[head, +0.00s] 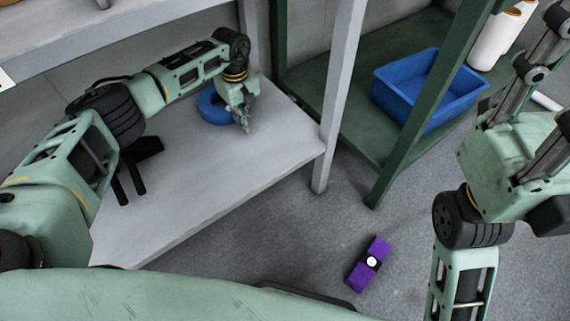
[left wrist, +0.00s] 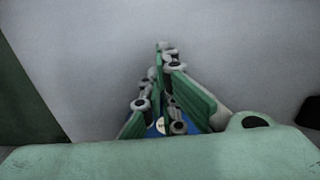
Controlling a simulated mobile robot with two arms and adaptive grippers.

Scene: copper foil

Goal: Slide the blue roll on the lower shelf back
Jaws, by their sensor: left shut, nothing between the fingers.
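The blue roll (head: 208,108) lies flat on the grey lower shelf (head: 225,180), near its right end. My left gripper (head: 246,128) is shut and empty, with its fingertips pointing down at the right side of the roll and partly covering it. I cannot tell whether they touch it. In the left wrist view my left gripper (left wrist: 165,48) shows its closed fingers over the grey surface, with a little of the blue roll (left wrist: 153,131) visible behind them. My right arm shows at the right, but its gripper is out of the picture.
A grey post (head: 340,95) stands right of the shelf's front corner. Beyond it, a green shelf unit holds a blue bin (head: 430,88) and white rolls (head: 495,38). A purple object (head: 369,264) lies on the floor. A higher grey shelf (head: 100,35) is above my left arm.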

